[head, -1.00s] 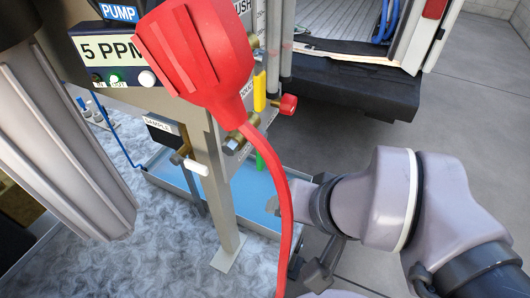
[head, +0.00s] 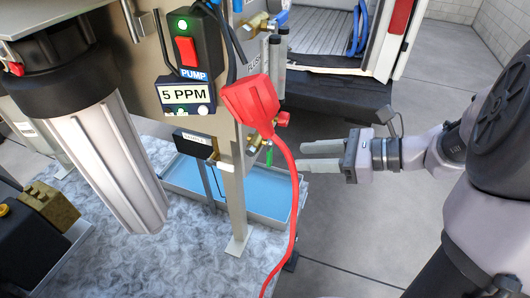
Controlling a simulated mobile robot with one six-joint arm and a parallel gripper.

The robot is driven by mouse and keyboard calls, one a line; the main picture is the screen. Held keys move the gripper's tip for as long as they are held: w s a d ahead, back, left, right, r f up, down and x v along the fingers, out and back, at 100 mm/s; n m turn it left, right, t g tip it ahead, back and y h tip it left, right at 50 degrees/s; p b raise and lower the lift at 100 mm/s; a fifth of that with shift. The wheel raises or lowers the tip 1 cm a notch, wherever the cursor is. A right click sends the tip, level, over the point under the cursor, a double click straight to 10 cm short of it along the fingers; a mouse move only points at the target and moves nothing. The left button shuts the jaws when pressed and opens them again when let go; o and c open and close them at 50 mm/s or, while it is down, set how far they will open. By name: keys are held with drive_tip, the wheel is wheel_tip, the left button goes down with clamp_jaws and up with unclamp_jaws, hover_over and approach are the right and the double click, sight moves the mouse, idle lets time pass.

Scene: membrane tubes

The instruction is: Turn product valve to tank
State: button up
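The grey panel post (head: 237,210) carries the valves. A brass valve body shows beside the red plug, with a small red knob (head: 283,119) on its right. A green handle (head: 269,155) hangs lower down, partly behind the red cable. The red plug hides much of the valve area, and no product label is readable, so I cannot tell which handle is the product valve. My gripper (head: 302,156) is right of the green handle, pointing left. Its two fingers are apart with nothing between them. It appears clear of the valves.
The large red plug (head: 250,104) and its red cable (head: 293,205) hang in front of the valves. A blue tray (head: 275,204) lies below. The pump switch box (head: 187,55) and a 5 PPM display (head: 183,93) are on the panel. Open floor lies right, beside the van.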

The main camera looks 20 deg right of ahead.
sight(272, 158)
drive_tip(key=b+x, duration=0.1)
drive_tip(key=x, duration=0.8)
drive_tip(key=shift+w+a+f, duration=0.1)
drive_tip(key=shift+a+f, duration=0.05)
drive_tip(key=shift+a, duration=0.2)
clamp_jaws()
idle(0.8)
